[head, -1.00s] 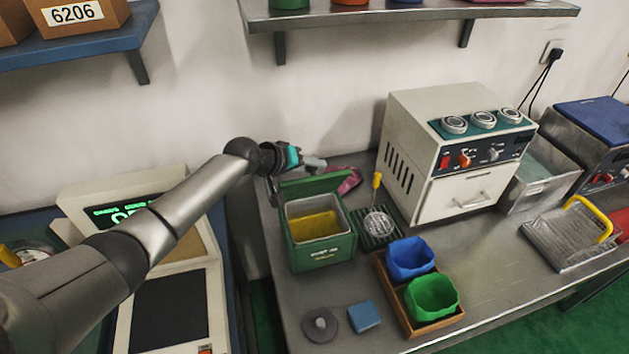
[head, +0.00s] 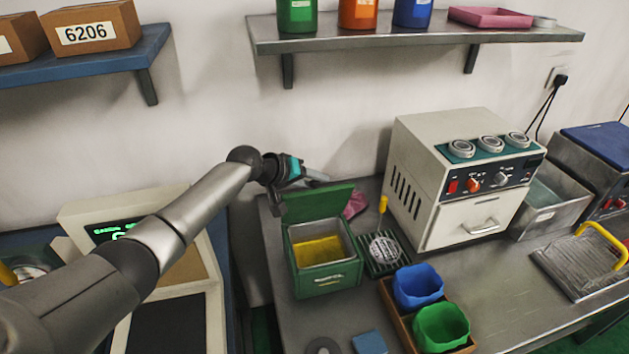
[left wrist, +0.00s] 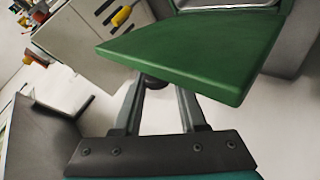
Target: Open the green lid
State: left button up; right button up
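The green lid (head: 318,202) stands raised along the back of the green box (head: 328,282), tilted up from its rim. The box's opening is uncovered and shows yellow contents (head: 318,250). My left gripper (head: 318,176) is just behind and above the lid. In the left wrist view the lid (left wrist: 200,52) lies across the fingertips and partly hides them. The fingers (left wrist: 160,88) are apart, with a small dark round part between their tips. I cannot tell whether they touch the lid. My right gripper is not in view.
A round mesh piece on a dark rack (head: 385,250) is right of the box, before a white oven (head: 465,185). Blue (head: 417,288) and green (head: 441,328) bins stand in front right. A shelf (head: 420,36) hangs above.

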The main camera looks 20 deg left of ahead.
pick_arm(q)
jog(key=o, duration=0.3)
jog(key=p+v, duration=0.1)
jog(key=v, duration=1.4)
jog(key=shift+p, duration=0.35)
jog(key=shift+s, duration=0.1)
